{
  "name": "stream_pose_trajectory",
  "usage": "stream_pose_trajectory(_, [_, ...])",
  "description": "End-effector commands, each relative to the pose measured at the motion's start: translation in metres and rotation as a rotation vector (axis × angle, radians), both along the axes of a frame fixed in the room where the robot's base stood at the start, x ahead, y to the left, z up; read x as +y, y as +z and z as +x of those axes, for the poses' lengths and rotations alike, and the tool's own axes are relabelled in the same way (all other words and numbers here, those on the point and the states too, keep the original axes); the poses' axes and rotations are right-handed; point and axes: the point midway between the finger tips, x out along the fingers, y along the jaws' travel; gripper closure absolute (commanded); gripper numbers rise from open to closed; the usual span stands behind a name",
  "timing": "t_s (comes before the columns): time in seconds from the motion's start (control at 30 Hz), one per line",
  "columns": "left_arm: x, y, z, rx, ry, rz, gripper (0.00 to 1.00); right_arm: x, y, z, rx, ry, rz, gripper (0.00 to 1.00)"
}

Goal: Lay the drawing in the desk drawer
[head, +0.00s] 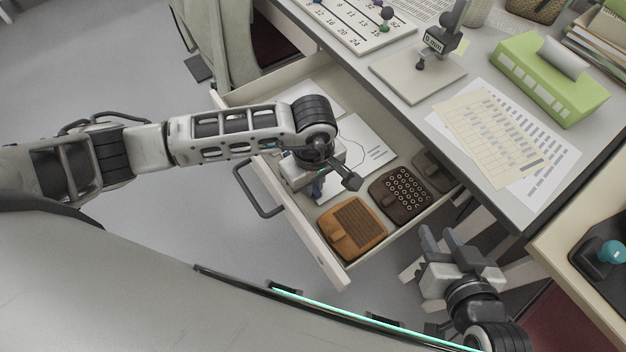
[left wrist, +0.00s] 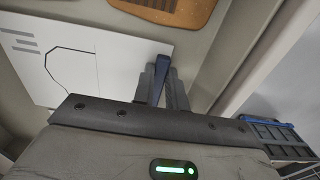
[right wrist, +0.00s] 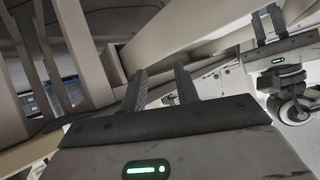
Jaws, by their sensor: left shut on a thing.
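The drawing (head: 372,148), a white sheet with a thin dark outline and grey text bars, is inside the open desk drawer (head: 322,250). It also shows in the left wrist view (left wrist: 85,65). I cannot tell whether it lies flat on the drawer floor or just above it. My left gripper (head: 318,190) is low over the drawer near its front wall, shut on a dark blue tab (left wrist: 161,76) at the drawing's edge. My arm hides part of the sheet. My right gripper (head: 437,238) is open and empty, outside the drawer at its right end.
The drawer also holds an orange-brown patterned piece (head: 355,229), a dark ringed piece (head: 400,195), a grey-brown piece (head: 436,171) and another white sheet (head: 318,97). On the desk are papers (head: 500,135), a green holder (head: 548,80) and a gauge stand (head: 418,78).

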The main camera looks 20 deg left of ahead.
Motion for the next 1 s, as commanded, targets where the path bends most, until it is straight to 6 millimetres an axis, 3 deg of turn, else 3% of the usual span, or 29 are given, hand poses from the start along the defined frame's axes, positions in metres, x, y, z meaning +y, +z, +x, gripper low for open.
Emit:
stream_pose_trajectory(0.43, [-0.0002,-0.0014,0.0004,-0.001,0.0,-0.001,1.0,-0.0001,-0.0038,0.0,-0.001,0.0,0.0,0.69])
stream_pose_trajectory(0.47, [-0.0002,-0.0014,0.0004,-0.001,0.0,-0.001,0.81,-0.0001,-0.0037,0.0,-0.001,0.0,0.0,0.69])
stream_pose_trajectory(0.53, [-0.0002,-0.0014,0.0003,-0.001,0.0,-0.001,0.61,-0.0001,-0.0037,0.0,-0.001,0.0,0.0,0.69])
stream_pose_trajectory(0.73, [-0.0003,-0.0015,0.0002,0.0,0.0,0.0,0.61,-0.0002,-0.0035,0.0001,-0.001,0.0,-0.001,0.69])
stream_pose_trajectory(0.83, [-0.0003,-0.0017,0.0,0.0,0.0,0.0,0.39,-0.0002,-0.0035,0.0001,-0.001,0.0,-0.001,0.69])
stream_pose_trajectory(1.0, [-0.0003,-0.0017,0.0001,0.0,0.0,0.0,0.39,-0.0002,-0.0033,0.0,-0.002,0.0,0.0,0.69])
